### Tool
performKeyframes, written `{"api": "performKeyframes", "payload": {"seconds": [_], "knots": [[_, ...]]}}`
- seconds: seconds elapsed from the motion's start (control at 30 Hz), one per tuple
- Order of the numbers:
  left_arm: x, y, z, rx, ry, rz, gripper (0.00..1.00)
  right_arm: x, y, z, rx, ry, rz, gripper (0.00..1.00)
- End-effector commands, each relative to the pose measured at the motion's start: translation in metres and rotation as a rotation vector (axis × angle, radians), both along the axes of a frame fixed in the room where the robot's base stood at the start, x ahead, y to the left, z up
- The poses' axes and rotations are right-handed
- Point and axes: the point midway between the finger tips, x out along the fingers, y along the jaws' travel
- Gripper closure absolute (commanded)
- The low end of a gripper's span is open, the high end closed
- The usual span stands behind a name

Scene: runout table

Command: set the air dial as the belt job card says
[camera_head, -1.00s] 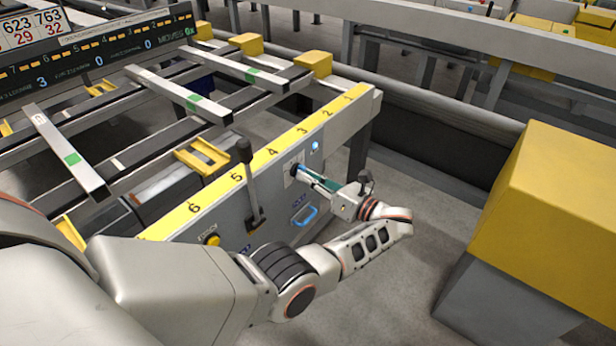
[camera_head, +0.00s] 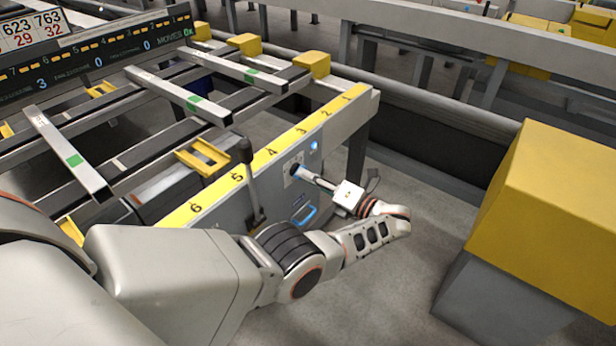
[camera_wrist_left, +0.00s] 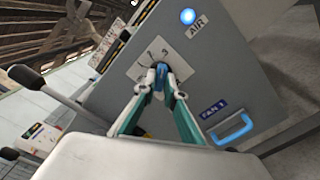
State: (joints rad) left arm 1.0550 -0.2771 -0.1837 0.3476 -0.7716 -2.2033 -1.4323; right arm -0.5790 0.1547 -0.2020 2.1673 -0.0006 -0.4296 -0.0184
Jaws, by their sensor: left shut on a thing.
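The air dial (camera_wrist_left: 160,74) is a small dark blue knob on a pale numbered plate (camera_wrist_left: 148,62), on the grey end panel of the runout table. A lit blue lamp and an AIR label (camera_wrist_left: 198,30) are above it. In the left wrist view, my left gripper (camera_wrist_left: 161,84) is shut on the dial, with a teal finger on each side. In the head view, my left gripper (camera_head: 308,176) reaches the panel from the right. The dial's pointer is hidden between the fingertips, so its setting cannot be read. I cannot identify the job card. My right gripper is out of view.
A blue handle (camera_head: 305,215) sits low on the panel, near the FAN 1 label (camera_wrist_left: 214,108). A black lever (camera_head: 248,180) stands left of the dial. A yellow block on a grey base (camera_head: 555,200) stands at right. Grey floor lies between.

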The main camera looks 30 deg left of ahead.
Motion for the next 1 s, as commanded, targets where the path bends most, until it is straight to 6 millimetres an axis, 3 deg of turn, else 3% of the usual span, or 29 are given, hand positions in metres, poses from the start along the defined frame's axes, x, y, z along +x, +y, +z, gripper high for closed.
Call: {"api": "performKeyframes", "payload": {"seconds": [0.5,0.53,0.57,1.0], "knots": [[-0.0002,0.0012,0.0000,0.004,0.018,0.002,1.00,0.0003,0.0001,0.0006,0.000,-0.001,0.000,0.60],[-0.0002,0.0012,0.0000,0.004,0.018,0.002,0.82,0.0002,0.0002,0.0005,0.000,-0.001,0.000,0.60],[-0.0002,0.0011,-0.0001,0.004,0.018,0.002,0.74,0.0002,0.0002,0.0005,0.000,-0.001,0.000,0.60],[0.0002,0.0003,0.0011,0.002,0.017,0.000,0.73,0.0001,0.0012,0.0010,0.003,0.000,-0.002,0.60]]}}
